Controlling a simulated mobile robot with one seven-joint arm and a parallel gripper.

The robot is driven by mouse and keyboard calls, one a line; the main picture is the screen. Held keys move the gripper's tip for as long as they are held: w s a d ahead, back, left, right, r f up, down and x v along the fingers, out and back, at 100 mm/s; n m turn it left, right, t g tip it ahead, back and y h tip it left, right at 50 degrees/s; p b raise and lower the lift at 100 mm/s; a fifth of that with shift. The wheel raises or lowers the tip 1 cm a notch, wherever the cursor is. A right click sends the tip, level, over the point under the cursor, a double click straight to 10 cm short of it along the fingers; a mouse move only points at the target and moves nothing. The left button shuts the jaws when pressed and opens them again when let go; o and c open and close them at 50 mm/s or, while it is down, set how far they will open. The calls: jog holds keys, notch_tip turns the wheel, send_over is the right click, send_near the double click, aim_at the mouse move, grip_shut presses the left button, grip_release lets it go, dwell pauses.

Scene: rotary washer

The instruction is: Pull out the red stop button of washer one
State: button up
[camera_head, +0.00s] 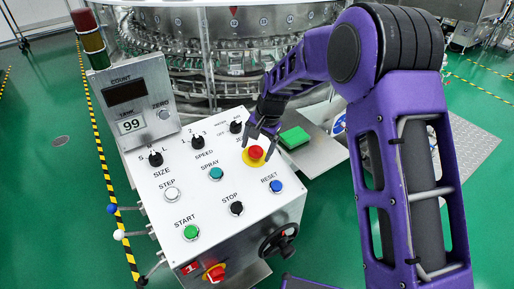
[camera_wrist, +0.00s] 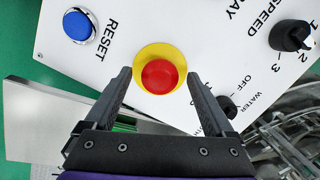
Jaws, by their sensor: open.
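The red stop button (camera_head: 256,152) is a round mushroom button on a yellow ring, at the right of the white control panel (camera_head: 206,156). In the wrist view the red button (camera_wrist: 160,77) lies between the two fingertips. My gripper (camera_head: 259,144) is open and empty above the button. In the wrist view its fingers (camera_wrist: 159,76) stand apart on the left and right sides of the button. Neither finger visibly closes on it. I cannot tell the exact height of the fingertips above the panel.
The blue RESET button (camera_head: 277,186) sits below the red button, and a black knob (camera_head: 236,127) is close to its upper left. A green block (camera_head: 294,137) lies on a plate right of the panel. A red and yellow switch (camera_head: 214,273) is on the box's front face.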

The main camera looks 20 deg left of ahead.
jog(key=shift+c, duration=0.3)
grip_shut()
jog(key=shift+p+v, duration=0.75)
jog(key=shift+v, duration=0.4)
jog(key=shift+a+f, duration=0.1)
jog(key=shift+a, duration=0.05)
jog(key=shift+o, duration=0.3)
grip_release()
jog(key=shift+s, duration=0.1)
